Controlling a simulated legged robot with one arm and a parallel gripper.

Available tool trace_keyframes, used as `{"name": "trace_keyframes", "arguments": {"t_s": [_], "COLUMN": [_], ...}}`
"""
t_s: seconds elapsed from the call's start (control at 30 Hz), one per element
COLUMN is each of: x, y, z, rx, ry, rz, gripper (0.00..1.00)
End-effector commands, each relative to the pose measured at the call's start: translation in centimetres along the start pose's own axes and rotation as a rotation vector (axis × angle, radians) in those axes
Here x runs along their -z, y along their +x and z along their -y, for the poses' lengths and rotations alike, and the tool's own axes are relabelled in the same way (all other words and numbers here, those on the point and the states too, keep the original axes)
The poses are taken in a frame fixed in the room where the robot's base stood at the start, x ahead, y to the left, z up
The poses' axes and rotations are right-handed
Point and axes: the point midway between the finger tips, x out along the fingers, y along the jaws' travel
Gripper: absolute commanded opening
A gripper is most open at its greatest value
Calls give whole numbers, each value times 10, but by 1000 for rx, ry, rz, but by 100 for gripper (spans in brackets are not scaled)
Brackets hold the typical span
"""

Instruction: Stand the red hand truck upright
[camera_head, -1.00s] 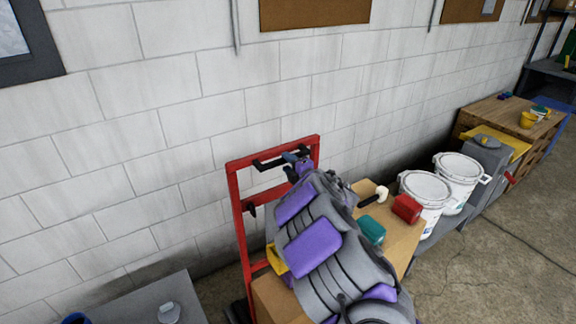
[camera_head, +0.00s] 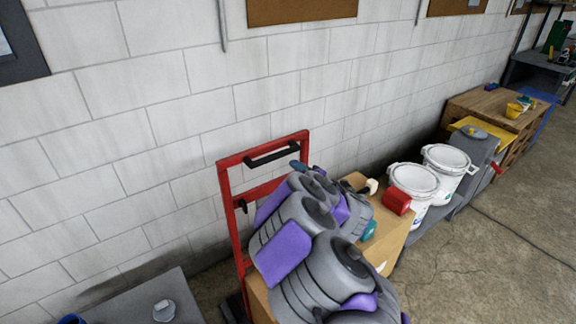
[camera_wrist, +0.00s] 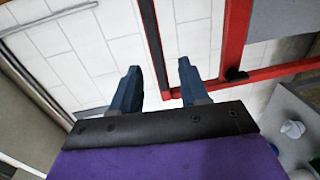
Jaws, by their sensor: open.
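The red hand truck (camera_head: 232,215) stands about upright by the white block wall. I cannot tell whether it touches the wall; its base is mostly hidden by my arm. Its black handle grip (camera_head: 272,153) is at the top crossbar. My gripper (camera_head: 299,166) is just right of and below the grip in the head view, apart from it. In the wrist view my gripper (camera_wrist: 160,88) is open, with two blue-grey fingers spread. The black grip (camera_wrist: 150,40) and red frame (camera_wrist: 234,40) show beyond the fingers, with nothing held.
A cardboard box (camera_head: 396,235) stands right of the truck, with a red item (camera_head: 397,202) on top. Two white buckets (camera_head: 414,181) and a wooden crate (camera_head: 500,105) line the wall. A grey table (camera_head: 140,300) is at front left. Concrete floor is clear at right.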

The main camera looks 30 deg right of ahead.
Motion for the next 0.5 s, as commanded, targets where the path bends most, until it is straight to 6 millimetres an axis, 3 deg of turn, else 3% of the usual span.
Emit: {"name": "trace_keyframes", "arguments": {"t_s": [0.3,0.5], "x": [-3,-2], "y": [-53,-67], "z": [0,0], "rx": [3,1], "ry": [0,-1], "rz": [5,0], "gripper": [45,45]}}
